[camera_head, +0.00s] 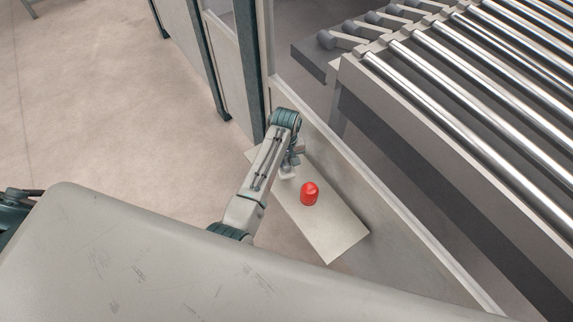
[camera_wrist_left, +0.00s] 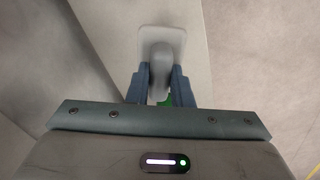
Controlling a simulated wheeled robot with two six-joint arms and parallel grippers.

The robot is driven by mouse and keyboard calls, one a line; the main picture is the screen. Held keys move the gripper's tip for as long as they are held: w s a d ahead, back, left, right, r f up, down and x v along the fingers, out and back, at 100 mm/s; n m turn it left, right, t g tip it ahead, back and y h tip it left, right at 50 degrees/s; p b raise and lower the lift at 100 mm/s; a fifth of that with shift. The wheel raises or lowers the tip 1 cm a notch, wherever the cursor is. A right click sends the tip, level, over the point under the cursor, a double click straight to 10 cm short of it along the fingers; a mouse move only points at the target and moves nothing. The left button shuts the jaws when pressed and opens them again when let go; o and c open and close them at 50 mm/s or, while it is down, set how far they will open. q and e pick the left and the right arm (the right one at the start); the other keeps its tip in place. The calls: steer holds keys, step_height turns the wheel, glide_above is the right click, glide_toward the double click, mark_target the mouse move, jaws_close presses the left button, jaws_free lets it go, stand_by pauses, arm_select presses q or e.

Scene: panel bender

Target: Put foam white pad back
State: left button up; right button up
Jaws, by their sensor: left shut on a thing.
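The white pad (camera_wrist_left: 176,42) is a small pale plate with rounded corners and a grey knob-like handle. My left gripper (camera_wrist_left: 160,78) is shut on the handle, with one dark blue finger on each side. In the head view my left gripper (camera_head: 292,160) is over the far half of a pale rectangular tabletop (camera_head: 330,232), and the pad (camera_head: 287,173) shows small below it. I cannot tell whether the pad touches the surface. My right gripper is not in view.
A red rounded object (camera_head: 309,194) stands on the tabletop, close right of the gripper. A low wall (camera_head: 345,180) runs along the table's right side, with a roller conveyor (camera_head: 470,90) beyond. A green bit (camera_wrist_left: 166,101) shows between the fingers. Open floor (camera_head: 90,100) lies left.

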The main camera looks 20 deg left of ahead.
mark_target(286, 166)
arm_select(q)
steer(key=shift+w+f, duration=0.2)
steer(key=shift+f, duration=0.85)
step_height(286, 166, down, 3)
steer(key=shift+w, duration=0.1)
steer(key=o, duration=0.6)
steer(key=shift+o, duration=1.4)
steer(key=shift+r, duration=0.2)
step_height(286, 166, up, 11)
steer(key=shift+r, duration=0.3)
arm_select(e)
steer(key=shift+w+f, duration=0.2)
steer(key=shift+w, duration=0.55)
